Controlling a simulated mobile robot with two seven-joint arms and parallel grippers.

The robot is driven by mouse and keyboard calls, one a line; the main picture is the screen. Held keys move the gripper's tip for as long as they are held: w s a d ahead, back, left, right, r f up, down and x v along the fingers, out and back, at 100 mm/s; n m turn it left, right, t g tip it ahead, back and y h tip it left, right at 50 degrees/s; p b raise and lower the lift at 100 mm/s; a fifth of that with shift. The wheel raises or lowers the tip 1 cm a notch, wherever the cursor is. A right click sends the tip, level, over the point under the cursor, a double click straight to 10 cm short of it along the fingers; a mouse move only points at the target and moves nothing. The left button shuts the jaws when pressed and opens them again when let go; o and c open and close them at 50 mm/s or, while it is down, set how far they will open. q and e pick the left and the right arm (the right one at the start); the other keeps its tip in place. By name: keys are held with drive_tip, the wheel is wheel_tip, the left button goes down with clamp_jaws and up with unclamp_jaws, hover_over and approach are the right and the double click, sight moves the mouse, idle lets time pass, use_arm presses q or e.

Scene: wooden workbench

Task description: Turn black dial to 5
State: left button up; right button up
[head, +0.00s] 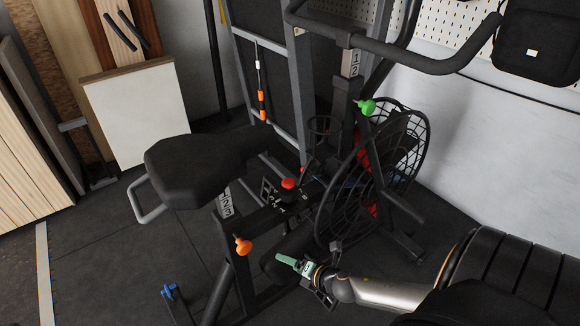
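A small dark panel with white markings (272,193) sits on the frame of a black exercise bike, just left of a red knob (288,183). It seems to be where the black dial is, but the dial's shape and setting are too small and dark to read. My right gripper (289,261), with green fingertips, reaches in from the lower right. In the picture it is below the panel and appears apart from it. I cannot tell whether its fingers are open or shut. My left gripper is not in view.
The bike's black seat (205,165), orange knob (243,245), green knob (366,107), caged fan wheel (405,150) and handlebar (430,62) surround the panel. A blue knob (169,291) is low on the left. Boards (135,110) lean on the wall. Dark floor (110,255) is clear at left.

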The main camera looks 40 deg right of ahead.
drive_tip(key=s+d+f+m+g+y, duration=0.1)
drive_tip(key=s+f+m+y, duration=0.1)
drive_tip(key=m+y, duration=0.15)
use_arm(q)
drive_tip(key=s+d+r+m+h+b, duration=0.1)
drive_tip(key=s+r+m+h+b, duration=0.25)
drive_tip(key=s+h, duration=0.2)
use_arm(e)
drive_tip(key=m+t+y, duration=0.5)
drive_tip(key=m+t, duration=0.1)
drive_tip(key=m, duration=0.8)
approach(290, 193)
drive_tip(key=b+x, duration=0.2)
drive_tip(key=x, duration=0.1)
drive_tip(key=b+x, duration=0.2)
drive_tip(key=x, duration=0.1)
drive_tip(key=d+f+b+x, duration=0.1)
drive_tip(key=b+x, duration=0.1)
drive_tip(key=x, duration=0.1)
drive_tip(key=shift+w+f, duration=0.15)
drive_tip(key=shift+w, duration=0.2)
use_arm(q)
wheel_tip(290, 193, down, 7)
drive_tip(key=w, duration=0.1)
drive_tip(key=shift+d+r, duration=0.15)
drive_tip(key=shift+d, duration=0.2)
use_arm(e)
drive_tip(key=shift+w+a, duration=0.35)
drive_tip(key=shift+w, duration=0.25)
